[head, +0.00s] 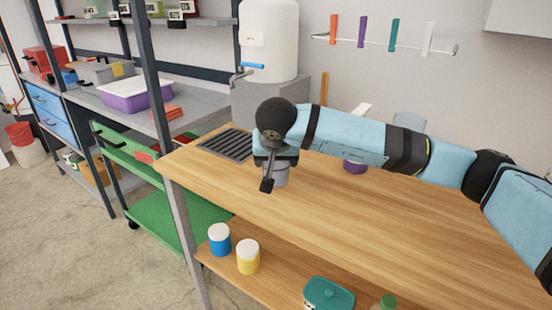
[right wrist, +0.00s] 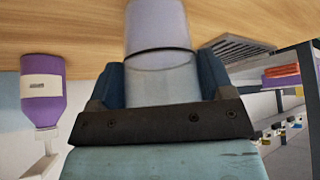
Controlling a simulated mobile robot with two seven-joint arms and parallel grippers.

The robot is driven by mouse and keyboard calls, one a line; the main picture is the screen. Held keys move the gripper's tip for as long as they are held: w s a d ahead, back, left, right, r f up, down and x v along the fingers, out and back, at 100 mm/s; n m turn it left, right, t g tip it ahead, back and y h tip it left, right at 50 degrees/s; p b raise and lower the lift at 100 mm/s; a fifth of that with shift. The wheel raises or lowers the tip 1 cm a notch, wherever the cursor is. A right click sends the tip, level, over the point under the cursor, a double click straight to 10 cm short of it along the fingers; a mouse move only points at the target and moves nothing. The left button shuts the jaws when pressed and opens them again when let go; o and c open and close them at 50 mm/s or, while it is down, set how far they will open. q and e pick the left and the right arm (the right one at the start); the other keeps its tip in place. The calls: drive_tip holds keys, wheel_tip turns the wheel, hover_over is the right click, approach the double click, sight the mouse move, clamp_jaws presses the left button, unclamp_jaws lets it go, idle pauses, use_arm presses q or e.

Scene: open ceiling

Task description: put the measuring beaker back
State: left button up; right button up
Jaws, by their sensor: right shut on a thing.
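The measuring beaker (head: 279,176) is a pale, greyish-lilac translucent cylinder. It is upright over the front part of the wooden worktop (head: 330,205), partly hidden by my gripper. My right gripper (head: 270,168) is shut on it. In the right wrist view the beaker (right wrist: 158,30) stands between the two dark blue fingers, with the worktop beyond it. I cannot tell whether its base touches the wood. My left gripper is not in view.
A dark drain grate (head: 228,145) lies left of the beaker. A purple bottle (right wrist: 42,92) with a white top stands behind my arm. A white tank (head: 268,40) with a tap is at the back. Jars (head: 248,257) stand on the lower shelf. The worktop's front right is clear.

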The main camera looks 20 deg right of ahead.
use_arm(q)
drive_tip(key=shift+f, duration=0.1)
use_arm(e)
drive_tip(key=shift+f, duration=0.1)
drive_tip(key=o, duration=1.1)
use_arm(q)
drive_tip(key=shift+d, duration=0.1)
use_arm(e)
drive_tip(key=shift+r, duration=0.3)
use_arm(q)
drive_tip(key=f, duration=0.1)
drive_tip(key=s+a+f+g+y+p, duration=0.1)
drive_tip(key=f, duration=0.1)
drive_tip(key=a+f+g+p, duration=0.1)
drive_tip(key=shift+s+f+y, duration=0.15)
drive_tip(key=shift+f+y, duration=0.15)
use_arm(e)
drive_tip(key=v, duration=1.1)
drive_tip(key=shift+s+r, duration=0.15)
drive_tip(key=shift+r, duration=0.15)
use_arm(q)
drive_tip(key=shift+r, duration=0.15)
